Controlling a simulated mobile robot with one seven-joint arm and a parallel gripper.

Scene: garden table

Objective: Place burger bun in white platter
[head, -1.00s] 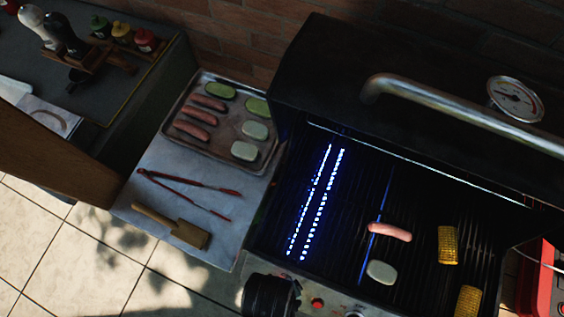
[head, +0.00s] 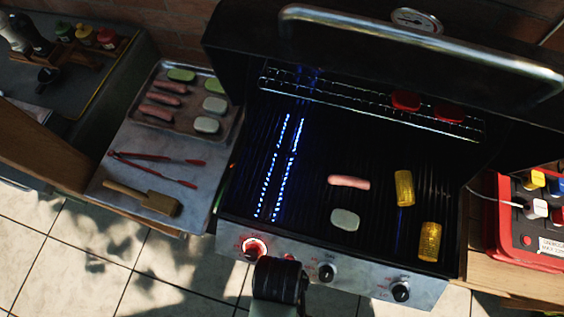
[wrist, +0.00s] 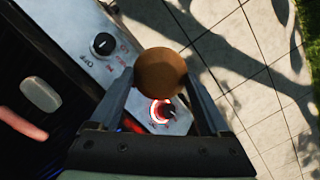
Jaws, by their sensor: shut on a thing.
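The burger bun (wrist: 160,68), round and brown, is held between the two fingers of my gripper (wrist: 159,76) in the wrist view. My gripper is shut on it, above the grill's front panel and the paving. In the head view a dark part of my arm shows at the bottom, in front of the grill, and the bun cannot be made out. I cannot identify the white platter in any view; a pale object (head: 30,109) at the left edge is only partly seen.
A red box (head: 520,240) stands right.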

